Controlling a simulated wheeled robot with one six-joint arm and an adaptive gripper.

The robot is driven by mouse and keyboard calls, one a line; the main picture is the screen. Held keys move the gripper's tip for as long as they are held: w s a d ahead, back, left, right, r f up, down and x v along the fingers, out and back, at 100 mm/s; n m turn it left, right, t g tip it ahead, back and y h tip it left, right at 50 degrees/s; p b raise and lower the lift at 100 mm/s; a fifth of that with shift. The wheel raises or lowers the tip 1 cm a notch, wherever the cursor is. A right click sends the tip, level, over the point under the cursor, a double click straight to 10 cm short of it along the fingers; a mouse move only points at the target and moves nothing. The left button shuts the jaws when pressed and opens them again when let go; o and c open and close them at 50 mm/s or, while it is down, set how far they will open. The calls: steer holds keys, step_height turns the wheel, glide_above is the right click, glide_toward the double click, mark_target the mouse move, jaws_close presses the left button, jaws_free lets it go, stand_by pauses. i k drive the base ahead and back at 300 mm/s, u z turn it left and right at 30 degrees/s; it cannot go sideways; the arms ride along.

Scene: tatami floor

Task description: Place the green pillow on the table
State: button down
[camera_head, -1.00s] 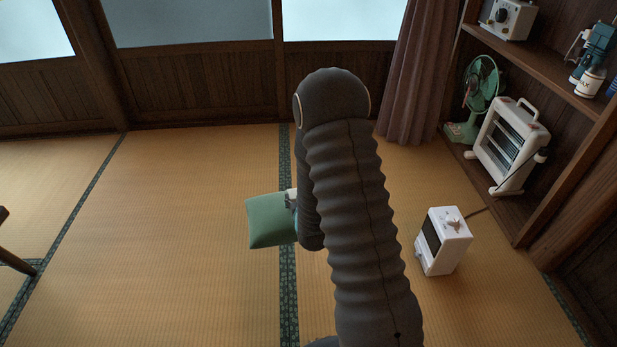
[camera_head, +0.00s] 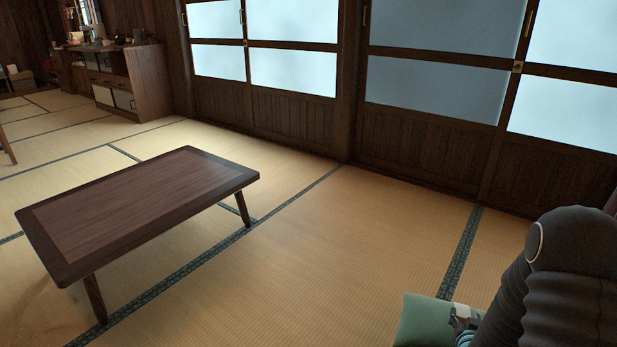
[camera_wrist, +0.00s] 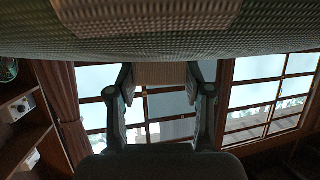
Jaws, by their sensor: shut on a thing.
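The green pillow (camera_head: 422,322) shows at the bottom right of the head view, partly cut off by the frame edge and my arm. My gripper (camera_head: 463,322) is shut on its right side. In the wrist view the pillow (camera_wrist: 200,42) fills the top of the picture, with the fingers of my gripper (camera_wrist: 160,80) below it. The low dark wooden table (camera_head: 135,205) stands at the left of the head view with its top bare. The pillow and gripper are well to the right of the table, apart from it.
Open tatami floor (camera_head: 290,265) lies between the table and the pillow. Wooden sliding doors with pale panes (camera_head: 430,90) line the back. A wooden cabinet (camera_head: 125,80) with small items stands at the far left. A shelf (camera_wrist: 25,110) shows in the wrist view.

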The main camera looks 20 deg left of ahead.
mark_target(136, 211)
steer(key=z, duration=0.05)
steer(key=k, duration=0.15)
steer(key=u, duration=2.35)
steer(key=i, duration=1.5)
steer(key=z, duration=0.9)
